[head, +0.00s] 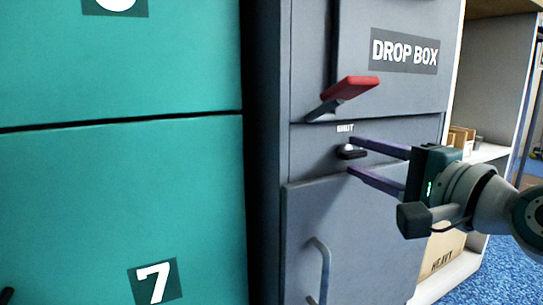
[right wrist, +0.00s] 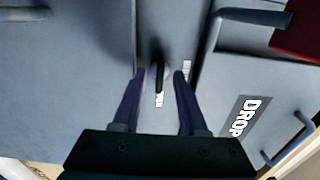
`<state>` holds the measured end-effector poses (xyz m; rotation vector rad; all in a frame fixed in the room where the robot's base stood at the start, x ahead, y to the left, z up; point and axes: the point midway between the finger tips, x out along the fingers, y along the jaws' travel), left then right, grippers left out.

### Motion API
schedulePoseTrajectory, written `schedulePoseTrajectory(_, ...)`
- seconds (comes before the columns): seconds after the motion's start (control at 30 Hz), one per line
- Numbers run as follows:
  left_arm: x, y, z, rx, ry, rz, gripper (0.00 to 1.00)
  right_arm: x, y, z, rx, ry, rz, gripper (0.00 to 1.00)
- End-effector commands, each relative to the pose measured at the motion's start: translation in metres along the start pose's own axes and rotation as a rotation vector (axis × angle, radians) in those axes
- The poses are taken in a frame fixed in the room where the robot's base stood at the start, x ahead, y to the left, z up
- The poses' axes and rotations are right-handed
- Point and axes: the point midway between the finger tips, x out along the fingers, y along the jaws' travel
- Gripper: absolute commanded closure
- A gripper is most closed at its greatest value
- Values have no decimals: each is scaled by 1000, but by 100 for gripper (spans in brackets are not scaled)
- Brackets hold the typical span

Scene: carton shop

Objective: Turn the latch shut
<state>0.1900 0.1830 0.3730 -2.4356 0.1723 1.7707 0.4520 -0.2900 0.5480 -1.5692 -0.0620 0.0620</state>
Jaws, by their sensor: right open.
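The latch (head: 350,153) is a small dark turn-piece with a pale spot on the grey cabinet front, below a small white label. In the right wrist view the latch (right wrist: 158,77) is a dark upright bar standing out between my fingers. My right gripper (head: 352,157) is open, one finger on each side of the latch. In the right wrist view the gripper (right wrist: 160,75) shows gaps on both sides of the bar, so the fingers look apart from it. One label shows beside a fingertip and another is partly hidden behind the latch. My left gripper is not in view.
A red-handled lever (head: 350,88) juts out above the latch, near the DROP BOX sign (head: 404,51). A grey door handle (head: 320,268) is below. Teal lockers (head: 120,190) stand at left. Shelves with cartons (head: 462,138) are at right, behind my arm.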

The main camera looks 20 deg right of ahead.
Motion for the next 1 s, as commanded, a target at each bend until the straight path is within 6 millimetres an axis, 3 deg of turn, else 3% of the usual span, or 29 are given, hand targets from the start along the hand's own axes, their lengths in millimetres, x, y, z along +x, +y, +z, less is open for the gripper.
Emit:
schedulePoseTrajectory(0.03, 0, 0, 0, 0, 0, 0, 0, 0, 0, 0, 0, 0, 0, 61)
schedulePoseTrajectory(0.4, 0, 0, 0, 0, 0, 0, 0, 0, 0, 0, -1, 0, 0, 100)
schedulePoseTrajectory(1.0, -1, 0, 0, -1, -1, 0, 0, 0, 0, 0, -21, 0, 0, 100)
